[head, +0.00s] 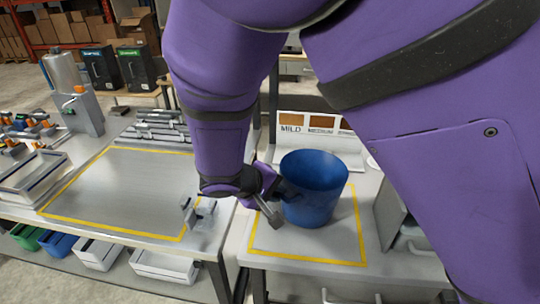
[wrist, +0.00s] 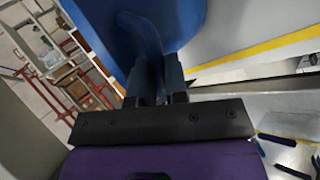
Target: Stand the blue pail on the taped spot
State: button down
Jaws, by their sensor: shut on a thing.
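The blue pail (head: 316,186) is upright at the right-hand table, inside a yellow tape outline (head: 304,261). I cannot tell whether its base touches the table top. My gripper (head: 275,199) is at the pail's left side and is shut on it. In the wrist view the two dark fingers (wrist: 158,80) close on a blue part of the pail (wrist: 180,18), with yellow tape on the pale surface to the right. The pail's far side and part of its left side are hidden.
A larger taped area (head: 115,190) on the left table is bare. A sign reading MILD and MEDIUM (head: 308,123) stands behind the pail. A grey box-like unit (head: 392,213) is close to its right. A gap separates the two tables.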

jog(key=shift+f, duration=0.55)
jog(key=c, duration=1.1)
grip_release()
jog(key=shift+c, duration=0.2)
jog(key=v, duration=1.1)
jog(key=d+r+m+g+y, duration=0.2)
jog(key=d+r, duration=0.4)
jog(key=d, duration=0.4)
jog(key=d+r+m+g+y, duration=0.2)
jog(key=d+r+y, duration=0.1)
jog(key=d+r, duration=0.5)
jog(key=s+d+r+m+t+y, duration=0.1)
jog(key=s+d+r+t, duration=0.1)
jog(key=s+d, duration=0.4)
jog(key=s+d+r+m+t+y, duration=0.1)
jog(key=s+d+r+t, duration=0.1)
jog(key=s+d+r, duration=0.2)
jog(key=s+d, duration=0.3)
jog(key=d, duration=0.2)
jog(key=shift+s+d+r+m+y, duration=0.2)
jog(key=shift+d+r+m+y, duration=0.15)
jog(key=shift+r+m+y, duration=0.05)
